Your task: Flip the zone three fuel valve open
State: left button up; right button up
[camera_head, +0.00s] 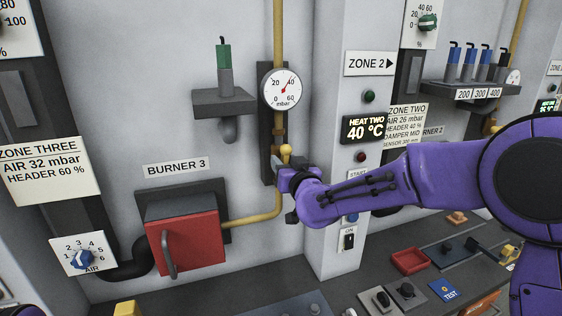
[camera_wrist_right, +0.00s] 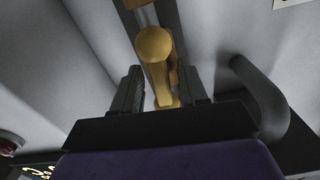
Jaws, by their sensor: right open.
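The zone three fuel valve (camera_head: 286,150) is a yellow lever with a rounded end on the yellow gas pipe above burner 3, below the round pressure gauge. My right gripper (camera_head: 281,172) is at the valve, largely covering it in the head view. In the right wrist view, the yellow valve lever (camera_wrist_right: 154,48) stands between the two dark fingers of my open right gripper (camera_wrist_right: 161,90), with a gap seen on the left side. Whether a finger touches it on the right, I cannot tell. My left gripper is not in view.
The pressure gauge (camera_head: 282,88) sits just above the valve. The red burner 3 box (camera_head: 185,248) is below left, and a grey shelf (camera_head: 222,101) is upper left. A wall pillar with the HEAT TWO display (camera_head: 366,129) stands close right. A control desk (camera_head: 330,287) runs below.

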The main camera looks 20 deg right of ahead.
jog(key=shift+f, duration=0.1)
jog(key=shift+w+a, duration=0.15)
grip_shut()
jog(key=shift+n+b, duration=0.3)
jog(key=shift+n, duration=0.5)
grip_release()
